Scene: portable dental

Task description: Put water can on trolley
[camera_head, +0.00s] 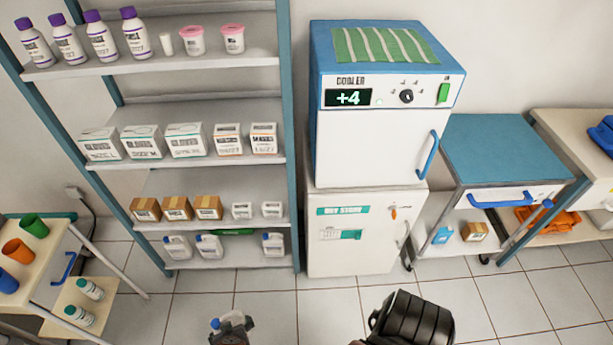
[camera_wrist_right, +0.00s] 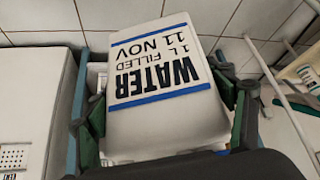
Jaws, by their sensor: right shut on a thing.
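The water can (camera_wrist_right: 160,105) is white with blue bands and upside-down lettering "WATER 1 L FILLED 11 NOV" in the right wrist view. My right gripper (camera_wrist_right: 165,125) is shut on it, with one green-padded finger at each side. In the head view, a small blue and white part at the bottom edge seems to be the can (camera_head: 215,323). A blue-topped trolley (camera_head: 505,150) stands right of the cooler, its top bare. A cream trolley (camera_head: 40,265) with cups stands at the left. I cannot tell which trolley is meant. My left gripper is not in view.
A shelf rack (camera_head: 215,165) holds bottles, boxes and several white jugs (camera_head: 210,246) at the bottom. The cooler (camera_head: 375,105) stands on a white dry-store cabinet (camera_head: 350,265). The cream trolley carries cups (camera_head: 17,250) and small bottles. Tiled floor is open in front.

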